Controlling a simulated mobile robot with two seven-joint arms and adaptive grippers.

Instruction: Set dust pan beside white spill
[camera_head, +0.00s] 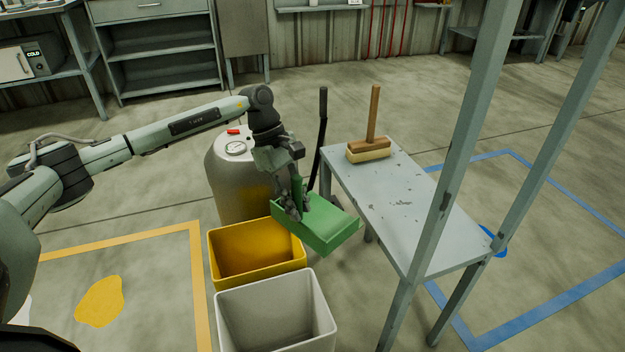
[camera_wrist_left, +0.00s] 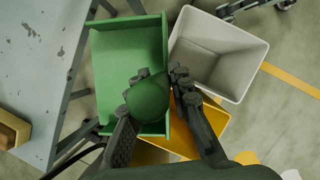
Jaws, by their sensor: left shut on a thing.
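The green dust pan (camera_head: 325,226) is held up in the air above and behind the yellow bin, beside the table's left edge. My left gripper (camera_head: 296,203) is shut on its green handle. In the left wrist view the dust pan (camera_wrist_left: 122,65) hangs in front of my left gripper (camera_wrist_left: 158,88), its handle end between the fingers. The white spill (camera_head: 22,311) is on the floor at the far left, mostly hidden behind my arm. A bit of it also shows at the lower right of the left wrist view (camera_wrist_left: 290,174). My right gripper is not in view.
A yellow bin (camera_head: 225,262) and a white bin (camera_head: 270,322) stand below the dust pan. A grey table (camera_head: 405,215) holds a wooden brush (camera_head: 370,150). A tank (camera_head: 226,180) and a black pole (camera_head: 322,130) stand behind. A yellow spill (camera_head: 101,301) lies on open floor left.

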